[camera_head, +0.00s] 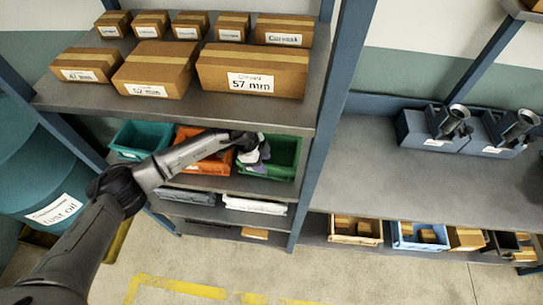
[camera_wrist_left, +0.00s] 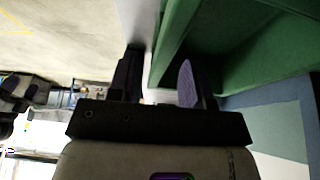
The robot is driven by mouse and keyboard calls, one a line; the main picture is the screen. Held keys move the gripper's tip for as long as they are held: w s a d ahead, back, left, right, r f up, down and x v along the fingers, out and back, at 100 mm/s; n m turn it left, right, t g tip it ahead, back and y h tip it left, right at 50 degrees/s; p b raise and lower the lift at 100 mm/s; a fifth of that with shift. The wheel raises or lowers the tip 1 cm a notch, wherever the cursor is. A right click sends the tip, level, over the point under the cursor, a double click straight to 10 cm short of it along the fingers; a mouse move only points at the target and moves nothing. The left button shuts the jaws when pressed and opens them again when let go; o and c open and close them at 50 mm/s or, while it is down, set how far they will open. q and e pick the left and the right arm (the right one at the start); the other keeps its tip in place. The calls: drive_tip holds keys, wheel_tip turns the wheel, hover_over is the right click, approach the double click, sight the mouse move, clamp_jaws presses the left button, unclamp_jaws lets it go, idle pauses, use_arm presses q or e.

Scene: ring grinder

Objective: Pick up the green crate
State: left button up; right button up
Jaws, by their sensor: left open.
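The green crate (camera_head: 287,152) stands at the right end of the shelf below the large cardboard boxes, against the blue rack post. My left gripper (camera_head: 258,156) is at the crate's front left part and hides some of it. In the left wrist view the green crate (camera_wrist_left: 235,35) fills the upper right. There my left gripper (camera_wrist_left: 159,80) is open, one finger over the dark inside of the crate and the other outside, with a green wall between them. I cannot tell whether either finger touches the wall.
An orange crate (camera_head: 217,165) sits left of the green one, partly behind my left arm, with a teal crate (camera_head: 139,137) further left. The shelf with cardboard boxes (camera_head: 250,72) is above. A blue barrel (camera_head: 50,180) stands at the left.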

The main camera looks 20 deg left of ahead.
use_arm(q)
drive_tip(key=shift+x, duration=2.3)
drive_tip(key=shift+w+d, duration=0.1)
drive_tip(key=shift+w, duration=0.05)
clamp_jaws()
drive_tip(key=shift+r, duration=0.1)
